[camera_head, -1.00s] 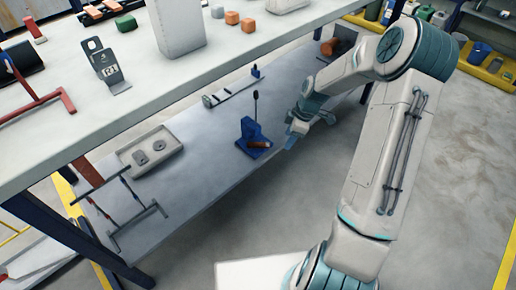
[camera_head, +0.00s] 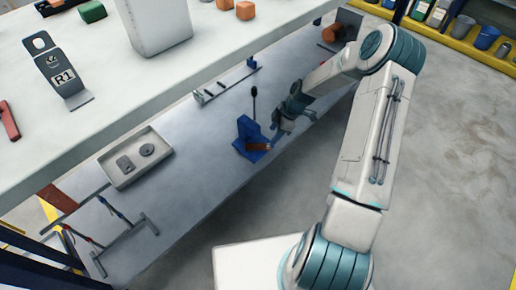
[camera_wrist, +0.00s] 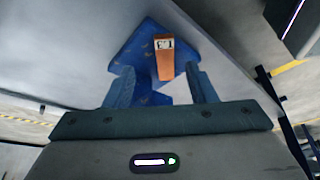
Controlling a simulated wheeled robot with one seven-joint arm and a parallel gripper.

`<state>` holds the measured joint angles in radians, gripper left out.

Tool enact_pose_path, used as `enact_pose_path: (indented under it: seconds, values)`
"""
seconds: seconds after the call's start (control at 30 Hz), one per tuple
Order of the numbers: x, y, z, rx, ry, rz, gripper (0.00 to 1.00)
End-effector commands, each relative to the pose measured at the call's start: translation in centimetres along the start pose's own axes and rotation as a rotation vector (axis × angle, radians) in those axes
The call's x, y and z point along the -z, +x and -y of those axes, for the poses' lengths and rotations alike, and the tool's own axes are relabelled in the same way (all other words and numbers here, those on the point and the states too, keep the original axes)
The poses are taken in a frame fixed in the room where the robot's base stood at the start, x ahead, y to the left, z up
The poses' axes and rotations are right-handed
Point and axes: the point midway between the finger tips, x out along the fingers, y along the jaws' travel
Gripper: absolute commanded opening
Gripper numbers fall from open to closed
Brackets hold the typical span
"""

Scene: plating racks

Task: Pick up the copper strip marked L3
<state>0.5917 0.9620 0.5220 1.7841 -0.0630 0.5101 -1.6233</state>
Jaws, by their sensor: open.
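The copper strip (camera_wrist: 165,62) sits in a blue holder (camera_wrist: 140,47) on the lower shelf. A small white label on the strip seems to read L3, turned over in the wrist view. In the head view the strip (camera_head: 258,147) shows at the foot of the blue holder (camera_head: 246,131). My gripper (camera_wrist: 164,82) is open, its two blue fingers apart, with the strip lined up between them and beyond the tips. In the head view my gripper (camera_head: 277,131) is just right of the holder. I cannot tell whether a finger touches the holder.
The upper shelf (camera_head: 120,85) overhangs the lower shelf (camera_head: 195,160), with a bracket marked R1 (camera_head: 62,76) on top. A grey tray (camera_head: 136,157) and a metal rack (camera_head: 125,235) lie left of the holder. A thin dark post (camera_head: 254,100) stands behind it.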

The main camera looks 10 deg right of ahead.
Motion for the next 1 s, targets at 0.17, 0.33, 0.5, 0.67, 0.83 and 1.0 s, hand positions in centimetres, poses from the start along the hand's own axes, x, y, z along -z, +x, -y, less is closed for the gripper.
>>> enact_pose_path:
  seconds: [0.17,0.33,0.5,0.67,0.83,1.0]
  values:
    - [-0.1,1.4,0.0,-0.001,0.002,0.001,0.51]
    - [0.1,2.8,0.3,0.001,0.002,0.0,0.51]
    - [0.3,5.4,0.8,0.001,0.001,0.001,0.51]
    - [0.4,6.7,0.7,-0.001,0.002,0.001,0.51]
    - [0.4,6.5,0.7,-0.002,0.002,0.001,0.51]
    - [0.4,6.5,0.7,-0.001,0.002,0.001,0.06]
